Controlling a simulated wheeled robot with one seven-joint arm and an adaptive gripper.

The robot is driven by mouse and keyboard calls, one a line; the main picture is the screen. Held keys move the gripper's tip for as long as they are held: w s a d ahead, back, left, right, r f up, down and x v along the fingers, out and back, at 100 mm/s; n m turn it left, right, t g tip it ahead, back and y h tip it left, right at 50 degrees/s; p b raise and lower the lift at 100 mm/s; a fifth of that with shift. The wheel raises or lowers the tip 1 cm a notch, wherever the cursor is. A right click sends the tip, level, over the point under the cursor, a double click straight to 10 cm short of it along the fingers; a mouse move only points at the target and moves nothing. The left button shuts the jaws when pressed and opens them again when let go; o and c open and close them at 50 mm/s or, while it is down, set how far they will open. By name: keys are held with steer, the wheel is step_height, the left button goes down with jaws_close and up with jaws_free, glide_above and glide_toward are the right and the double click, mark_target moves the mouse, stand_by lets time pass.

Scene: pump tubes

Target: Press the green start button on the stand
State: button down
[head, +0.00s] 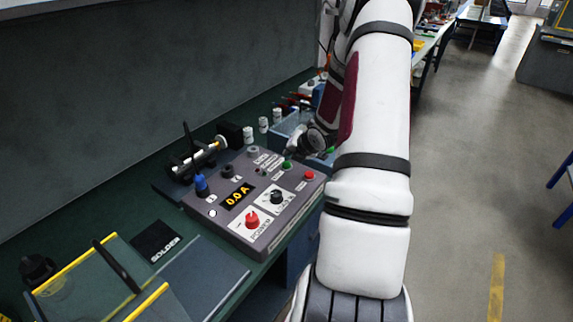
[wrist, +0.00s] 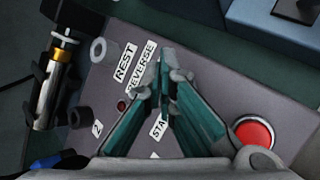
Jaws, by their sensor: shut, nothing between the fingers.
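The stand (head: 225,222) is a grey sloped control box on the bench. Its green start button (head: 287,165) shows in the head view near the far right of the panel, left of a red button (head: 309,175). My gripper (head: 290,154) is shut and empty, pointing down just over the green button; I cannot tell whether it touches. In the wrist view, my gripper's teal fingers (wrist: 167,62) meet at their tips above the panel. The partly covered "START" label (wrist: 158,128) lies between the fingers, and the green button is hidden. The red button (wrist: 255,133) is right of the fingers.
The panel also bears a red knob (head: 252,221), a black knob (head: 277,197), a blue knob (head: 201,186) and a 0.0 A display (head: 238,196). A metal tube in a holder (head: 196,156) stands behind left. A tray with yellow edges (head: 90,285) lies front left.

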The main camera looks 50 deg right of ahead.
mark_target(289, 164)
steer(key=shift+f, duration=0.15)
steer(key=shift+f+b, duration=0.3)
steer(key=shift+f+b, duration=0.4)
steer(key=shift+f, duration=0.25)
stand_by(0.8)
stand_by(0.3)
steer(key=shift+r+p, duration=0.7)
steer(key=shift+r, duration=0.4)
steer(key=shift+r, duration=0.1)
step_height(289, 164, up, 4)
steer(key=p, duration=0.3)
steer(key=shift+s+r, duration=0.1)
steer(key=shift+r+p, duration=0.3)
steer(key=shift+r, duration=0.05)
